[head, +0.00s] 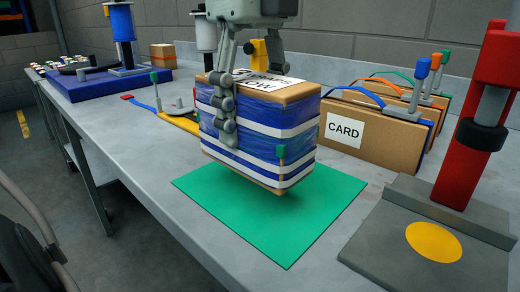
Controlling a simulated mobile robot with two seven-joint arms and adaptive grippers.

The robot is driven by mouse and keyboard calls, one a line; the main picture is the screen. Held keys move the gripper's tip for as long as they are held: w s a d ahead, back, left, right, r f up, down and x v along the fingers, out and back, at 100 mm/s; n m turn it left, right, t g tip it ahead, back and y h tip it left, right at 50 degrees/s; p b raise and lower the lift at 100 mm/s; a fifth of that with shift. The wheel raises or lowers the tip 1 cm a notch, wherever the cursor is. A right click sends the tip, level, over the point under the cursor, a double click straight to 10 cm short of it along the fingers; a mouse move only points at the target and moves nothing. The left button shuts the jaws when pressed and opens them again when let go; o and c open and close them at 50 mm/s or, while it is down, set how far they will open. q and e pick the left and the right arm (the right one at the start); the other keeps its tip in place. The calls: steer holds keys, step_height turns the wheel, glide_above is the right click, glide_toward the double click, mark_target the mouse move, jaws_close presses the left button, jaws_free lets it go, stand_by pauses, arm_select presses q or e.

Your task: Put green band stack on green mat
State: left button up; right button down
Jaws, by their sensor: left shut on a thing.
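The band stack (278,142) is a cardboard block with blue wrap, white bands and a white label on top. A small green-tipped tab shows on its right front side, and another by its left edge. The green mat (315,214) lies flat on the table beneath it. My left gripper (232,110) comes down from above and is shut on the stack, with its near finger against the wrapped side. My right gripper is not in view.
Cardboard pieces marked CARD (345,131) stand behind right, with coloured handles. A red press (470,130) on a grey base with a yellow disc (433,242) is at the right. A blue-based device (110,82) stands at far left. The table front left is clear.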

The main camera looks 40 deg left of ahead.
mark_target(255, 78)
arm_select(q)
step_height(255, 78, down, 4)
steer(key=shift+w+f, duration=0.1)
steer(key=shift+f, duration=0.15)
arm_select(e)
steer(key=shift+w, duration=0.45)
arm_select(q)
steer(key=shift+f, duration=0.15)
steer(key=o, duration=1.3)
steer(key=shift+c, duration=0.2)
steer(key=o, duration=0.4)
steer(key=shift+r, duration=0.45)
step_height(255, 78, up, 11)
steer(key=shift+f, duration=0.2)
steer(key=shift+r, duration=0.35)
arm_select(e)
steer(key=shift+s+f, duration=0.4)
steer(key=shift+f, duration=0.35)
